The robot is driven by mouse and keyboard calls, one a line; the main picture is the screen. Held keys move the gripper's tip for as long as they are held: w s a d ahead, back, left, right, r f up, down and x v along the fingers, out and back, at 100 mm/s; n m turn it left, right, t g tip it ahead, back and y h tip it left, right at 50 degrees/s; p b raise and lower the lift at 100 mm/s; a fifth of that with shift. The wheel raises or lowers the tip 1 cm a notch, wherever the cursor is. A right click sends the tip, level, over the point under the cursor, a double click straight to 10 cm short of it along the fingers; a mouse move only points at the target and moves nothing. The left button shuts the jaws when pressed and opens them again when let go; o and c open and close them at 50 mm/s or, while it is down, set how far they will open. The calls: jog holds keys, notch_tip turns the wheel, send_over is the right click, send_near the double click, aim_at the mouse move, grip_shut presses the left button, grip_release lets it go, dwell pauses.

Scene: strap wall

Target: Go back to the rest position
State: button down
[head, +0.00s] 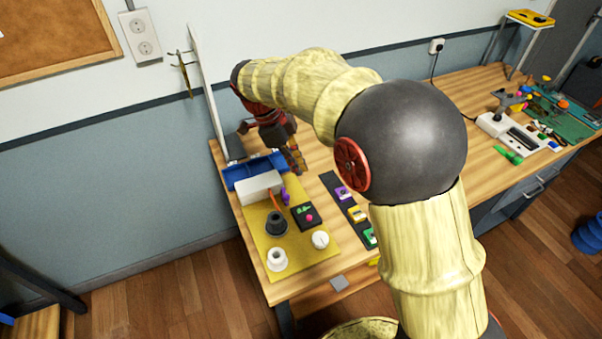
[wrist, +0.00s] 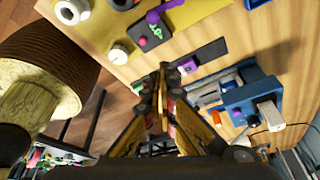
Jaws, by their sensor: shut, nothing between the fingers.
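My gripper (head: 297,160) is over the back left part of the wooden workbench (head: 322,161) in the head view, with the arm reaching in from the right. In the wrist view my gripper (wrist: 163,75) has its fingertips together and nothing shows between them. It is apart from the objects around it. The fingers look above the bench top, but the exact height cannot be told. My own arm hides the middle of the bench in the head view.
A yellow mat (head: 309,250) holds a white box, dark and white round parts and a black box with a pink button. A blue bin (head: 246,170) stands behind it. A white upright panel (head: 206,85) with a strap is at left. A dark strip (head: 330,181) carries coloured blocks.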

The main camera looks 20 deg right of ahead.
jog(key=shift+r, duration=0.3)
dwell(0.4)
jog(key=s+d+r+n+t+y, duration=0.1)
jog(key=s+r+n+t, duration=0.2)
jog(key=s+n, duration=0.8)
jog(key=s+d+r+n+t+y, duration=0.2)
jog(key=s+r+n+t, duration=0.2)
jog(key=s+n, duration=0.7)
jog(key=shift+s+r+n+y, duration=0.3)
jog(key=shift+s+r, duration=0.35)
jog(key=shift+s, duration=0.6)
